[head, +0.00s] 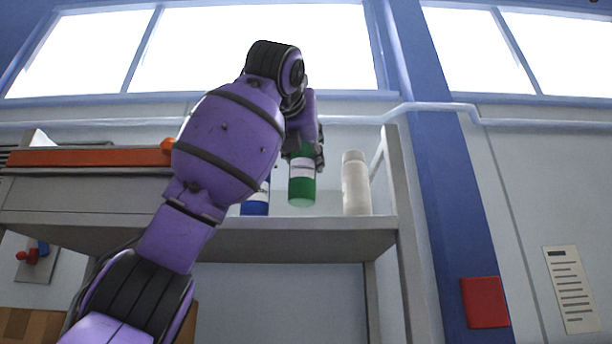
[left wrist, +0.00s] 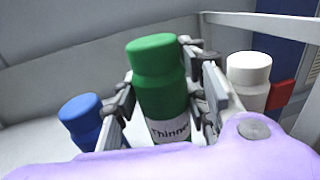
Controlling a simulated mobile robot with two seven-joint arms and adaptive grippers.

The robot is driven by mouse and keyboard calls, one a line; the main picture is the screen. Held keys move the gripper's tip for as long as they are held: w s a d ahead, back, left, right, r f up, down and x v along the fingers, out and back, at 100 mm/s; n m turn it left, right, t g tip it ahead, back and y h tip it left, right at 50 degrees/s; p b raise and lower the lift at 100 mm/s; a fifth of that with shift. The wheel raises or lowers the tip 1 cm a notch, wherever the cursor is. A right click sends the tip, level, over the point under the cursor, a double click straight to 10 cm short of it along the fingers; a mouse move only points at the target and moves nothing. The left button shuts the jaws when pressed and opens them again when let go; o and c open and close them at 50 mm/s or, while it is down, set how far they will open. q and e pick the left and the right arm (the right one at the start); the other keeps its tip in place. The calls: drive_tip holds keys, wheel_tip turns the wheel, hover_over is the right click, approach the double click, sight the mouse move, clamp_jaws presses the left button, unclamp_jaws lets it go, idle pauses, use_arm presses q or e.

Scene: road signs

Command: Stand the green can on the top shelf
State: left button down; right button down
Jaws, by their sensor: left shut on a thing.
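The green can (head: 302,187), with a white label, is upright in my left gripper (head: 306,156), which is shut on its upper part. In the head view the can's base looks slightly higher than the bases of the cans beside it, so it seems just above the top shelf (head: 330,235). In the left wrist view the green can (left wrist: 157,75) stands between the fingers, its label partly reading "hinne". My right gripper is not in view.
A blue can (left wrist: 82,118) stands left of the green can, partly behind my arm in the head view. A white can (head: 355,183) stands close on the right, near the shelf's side post (head: 392,160). An orange-red long object (head: 90,157) lies at the left.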

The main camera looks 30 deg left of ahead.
sight(303, 166)
use_arm(q)
drive_tip(key=shift+w+f, duration=0.3)
drive_tip(key=shift+f, duration=0.65)
drive_tip(key=shift+w+f, duration=0.25)
drive_tip(key=shift+f, duration=1)
drive_tip(key=shift+s, duration=0.1)
drive_tip(key=shift+d, duration=0.1)
drive_tip(key=c, duration=1)
unclamp_jaws()
drive_tip(key=shift+f, duration=0.1)
drive_tip(key=shift+c, duration=0.2)
drive_tip(key=shift+s, duration=0.2)
drive_tip(key=v, duration=1.1)
drive_tip(key=shift+s, duration=0.25)
